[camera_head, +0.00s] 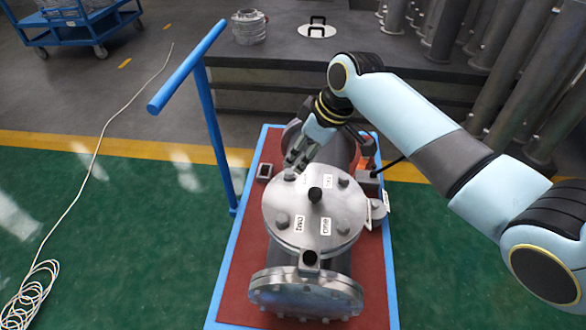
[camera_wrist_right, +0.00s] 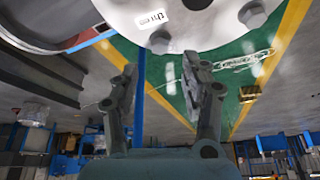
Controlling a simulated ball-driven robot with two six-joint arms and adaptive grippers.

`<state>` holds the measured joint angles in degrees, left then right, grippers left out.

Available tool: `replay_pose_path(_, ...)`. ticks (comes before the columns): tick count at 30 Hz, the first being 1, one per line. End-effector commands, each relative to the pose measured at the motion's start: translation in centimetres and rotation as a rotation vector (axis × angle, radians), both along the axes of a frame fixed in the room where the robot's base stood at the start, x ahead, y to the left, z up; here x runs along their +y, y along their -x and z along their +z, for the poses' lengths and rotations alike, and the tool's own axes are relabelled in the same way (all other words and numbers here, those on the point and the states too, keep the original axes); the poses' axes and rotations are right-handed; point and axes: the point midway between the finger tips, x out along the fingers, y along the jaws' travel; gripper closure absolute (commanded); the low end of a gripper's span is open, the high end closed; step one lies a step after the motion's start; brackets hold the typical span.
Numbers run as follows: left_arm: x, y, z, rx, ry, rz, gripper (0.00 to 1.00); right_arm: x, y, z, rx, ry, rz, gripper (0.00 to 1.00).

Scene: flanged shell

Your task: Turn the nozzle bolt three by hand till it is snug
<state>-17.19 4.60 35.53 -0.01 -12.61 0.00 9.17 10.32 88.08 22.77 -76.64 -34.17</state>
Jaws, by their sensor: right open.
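The shell's round grey nozzle cover (camera_head: 310,205) has several hex bolts and a dark central knob (camera_head: 315,194). Bolt three (camera_head: 290,175) is at the cover's far left edge; its label is mostly hidden in the head view. In the right wrist view the label "three" lies beside bolt three (camera_wrist_right: 160,42). My right gripper (camera_head: 294,163) is just above and behind that bolt. In the wrist view its two fingers (camera_wrist_right: 160,70) are spread with nothing between them, and the bolt head shows just beyond the tips. Contact cannot be told. My left gripper is not in view.
The shell rests on a red-topped blue cart (camera_head: 236,270) with a blue handle (camera_head: 188,65) at left. Bolts two (camera_head: 282,221) and one (camera_head: 343,229) sit nearer on the cover. A small dark box (camera_head: 265,171) lies left of the shell. Pipes stand at far right.

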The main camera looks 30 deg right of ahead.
Motion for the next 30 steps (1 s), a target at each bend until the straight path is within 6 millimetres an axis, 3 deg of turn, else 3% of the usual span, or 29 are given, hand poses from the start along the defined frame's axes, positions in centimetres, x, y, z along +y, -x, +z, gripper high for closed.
replay_pose_path(3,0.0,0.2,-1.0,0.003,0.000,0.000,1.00,0.6,-0.7,-2.5,0.003,-0.002,0.000,0.54)
replay_pose_path(9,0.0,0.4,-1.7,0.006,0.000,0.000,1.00,1.1,-1.6,-4.9,0.002,-0.001,-0.001,0.54)
replay_pose_path(21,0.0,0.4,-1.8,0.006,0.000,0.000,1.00,1.3,-1.9,-5.5,-0.001,0.001,0.000,0.55)
replay_pose_path(30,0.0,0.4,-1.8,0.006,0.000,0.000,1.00,1.3,-1.8,-5.5,-0.001,0.001,0.000,0.94)
